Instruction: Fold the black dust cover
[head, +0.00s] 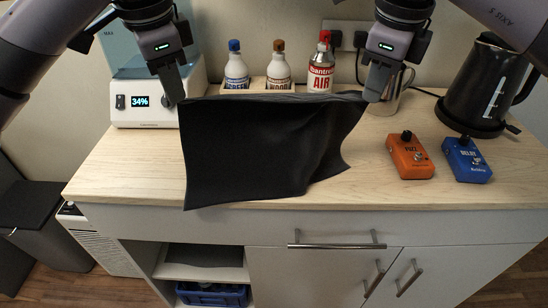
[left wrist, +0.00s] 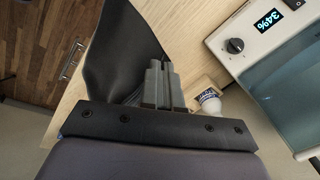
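The black dust cover (head: 262,150) hangs between my two grippers in the head view, its upper edge stretched taut and its lower part draping toward the counter's front edge. My left gripper (head: 176,98) is shut on the cover's upper left corner. My right gripper (head: 372,97) is shut on its upper right corner. The left wrist view shows the cover (left wrist: 122,50) running away from the closed fingers of my left gripper (left wrist: 160,82). Whether the cover's lower part touches the counter is hard to tell.
On the wooden counter (head: 130,165), a humidifier-like device (head: 145,105) stands left. Three bottles, including a red-capped one (head: 321,70), stand behind the cover. A metal mug (head: 392,95), black kettle (head: 480,85), orange pedal (head: 410,157) and blue pedal (head: 466,160) are at right.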

